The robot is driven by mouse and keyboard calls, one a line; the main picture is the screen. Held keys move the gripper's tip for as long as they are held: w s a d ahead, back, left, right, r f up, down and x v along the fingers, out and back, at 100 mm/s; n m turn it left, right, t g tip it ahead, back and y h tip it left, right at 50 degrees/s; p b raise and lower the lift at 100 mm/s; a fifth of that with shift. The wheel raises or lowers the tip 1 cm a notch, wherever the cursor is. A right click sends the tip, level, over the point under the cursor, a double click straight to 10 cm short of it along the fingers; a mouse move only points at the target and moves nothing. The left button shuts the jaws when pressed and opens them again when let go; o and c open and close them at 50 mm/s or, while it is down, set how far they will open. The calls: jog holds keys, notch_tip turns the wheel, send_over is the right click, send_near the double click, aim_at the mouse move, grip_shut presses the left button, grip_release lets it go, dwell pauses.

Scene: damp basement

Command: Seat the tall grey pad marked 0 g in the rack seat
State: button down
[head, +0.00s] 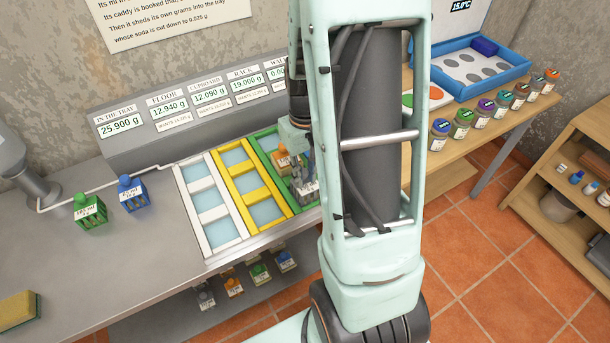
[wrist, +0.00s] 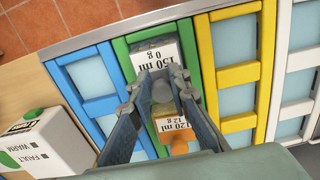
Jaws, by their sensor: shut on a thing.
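The tall grey pad marked 150 ml, 0 g (wrist: 157,53) is at the counter-edge end of the green rack (wrist: 121,47). My gripper (wrist: 162,84) is shut on the pad's grey knob. In the head view my gripper (head: 300,165) points down over the green rack (head: 258,143), and the grey pad (head: 308,188) shows below it. The pad looks upright within the green frame; I cannot tell whether its base rests on the seat. An orange pad marked 120 ml, 12 g (wrist: 175,125) stands in the same rack beside it, partly hidden by my fingers.
Yellow (head: 245,170) and white (head: 210,203) racks lie left of the green one. A blue rack (wrist: 85,75) lies on its other side. Green (head: 89,210) and blue (head: 132,194) caddies stand on the counter at left. Several pads sit on a shelf below. My arm hides part of the counter.

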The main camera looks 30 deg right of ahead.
jog(key=shift+f, duration=0.15)
jog(key=c, duration=1.8)
grip_release()
notch_tip(320, 180, up, 12)
jog(key=shift+r, duration=0.25)
